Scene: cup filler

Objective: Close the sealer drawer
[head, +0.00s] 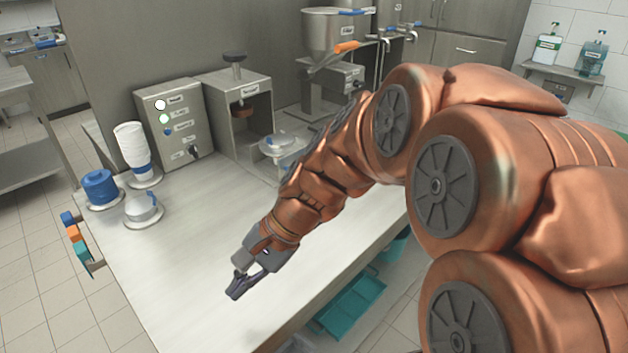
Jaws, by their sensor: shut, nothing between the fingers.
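The sealer is probably the grey metal box (238,88) with a black press knob on top and an open front with a copper-coloured part inside, at the back of the table. A round light tray (268,150) with a clear or white item sits in front of it, partly hidden by my arm. I cannot tell whether it is the drawer. My gripper (238,291) is shut and empty, above the front part of the table, well in front of the sealer and apart from it.
On the metal table (185,270), a control box (182,100) stands left of the sealer. Stacked white cups (131,142), a blue container (100,187) and a lidded dish (141,207) stand at left. A hopper machine (331,34) stands behind my arm. The table's front left is clear.

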